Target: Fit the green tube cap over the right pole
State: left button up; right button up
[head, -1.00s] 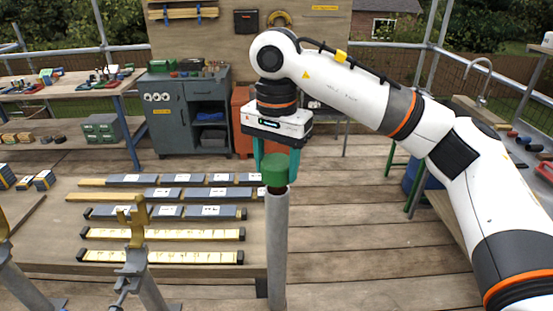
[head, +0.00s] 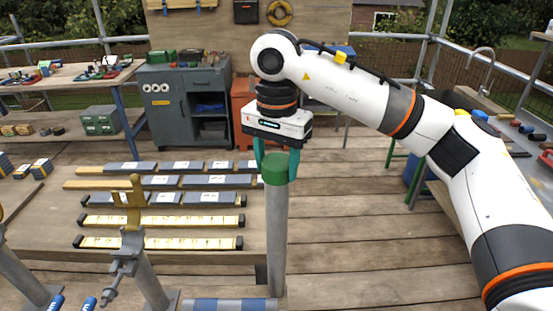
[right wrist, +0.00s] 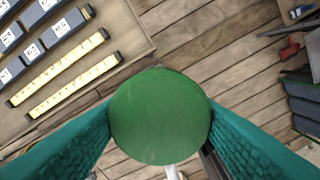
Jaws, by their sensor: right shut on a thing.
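The green tube cap (head: 275,168) is at the top end of the upright grey right pole (head: 277,235) in the head view. The cap's lower edge meets the pole top, with no gap showing between them. My right gripper (head: 275,160) points down, with its teal fingers shut on the cap from both sides. In the right wrist view the round cap top (right wrist: 160,115) fills the middle between the two fingers and hides most of the pole. My left gripper is not in view.
A low table with several slate strips and yellow rulers (head: 160,221) lies left of the pole. A yellow forked stand (head: 133,205) stands further left. A grey cabinet (head: 185,105) is behind. Wooden decking (head: 370,230) right of the pole is clear.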

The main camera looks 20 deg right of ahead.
jog(key=shift+f, duration=0.3)
jog(key=o, duration=1)
jog(key=shift+r, duration=0.35)
notch_tip(320, 180, up, 11)
jog(key=shift+r, duration=0.15)
